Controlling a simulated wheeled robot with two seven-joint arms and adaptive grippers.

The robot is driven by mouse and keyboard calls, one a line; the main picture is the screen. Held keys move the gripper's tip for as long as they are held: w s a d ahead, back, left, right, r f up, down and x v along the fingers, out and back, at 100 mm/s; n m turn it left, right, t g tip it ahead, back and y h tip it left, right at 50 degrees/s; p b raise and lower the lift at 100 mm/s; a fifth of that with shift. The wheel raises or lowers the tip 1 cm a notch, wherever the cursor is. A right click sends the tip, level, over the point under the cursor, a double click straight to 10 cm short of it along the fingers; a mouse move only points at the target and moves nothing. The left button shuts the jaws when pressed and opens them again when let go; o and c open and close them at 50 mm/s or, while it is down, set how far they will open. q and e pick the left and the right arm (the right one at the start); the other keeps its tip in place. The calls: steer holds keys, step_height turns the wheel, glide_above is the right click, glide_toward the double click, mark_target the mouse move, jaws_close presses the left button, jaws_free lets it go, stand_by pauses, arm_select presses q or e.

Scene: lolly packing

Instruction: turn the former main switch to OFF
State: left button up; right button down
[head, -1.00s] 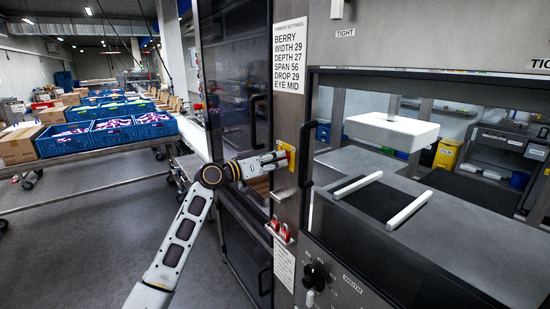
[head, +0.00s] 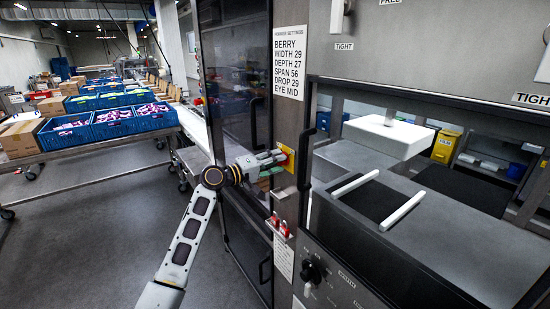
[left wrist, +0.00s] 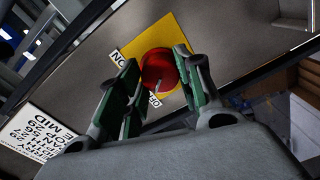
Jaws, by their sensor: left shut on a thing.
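The former main switch is a red knob (left wrist: 160,68) on a yellow plate (left wrist: 142,43), on the machine's grey upright post. In the head view the yellow plate (head: 290,162) shows beside the fingertips. My left gripper (head: 280,157) reaches it from the left. In the left wrist view its two fingers (left wrist: 158,72) are on either side of the red knob, shut on it. An ON label (left wrist: 118,58) is left of the knob and a partly covered OFF label (left wrist: 155,100) is below it. A pale mark on the knob points toward OFF. My right gripper is out of view.
A settings sign (head: 286,62) is above the switch, and red padlocks (head: 280,226) hang below it. A black dial (head: 312,270) is at lower right. A dark door handle (head: 308,145) stands close right of the switch. Blue crates (head: 110,125) are on a table at left.

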arm_select(q)
steer(key=shift+n+p, duration=0.3)
steer(key=shift+n, duration=0.5)
steer(key=o, duration=1)
steer(key=shift+o, duration=0.2)
steer(key=shift+a, duration=0.15)
steer(key=v, duration=1.1)
steer(key=shift+s+a, duration=0.3)
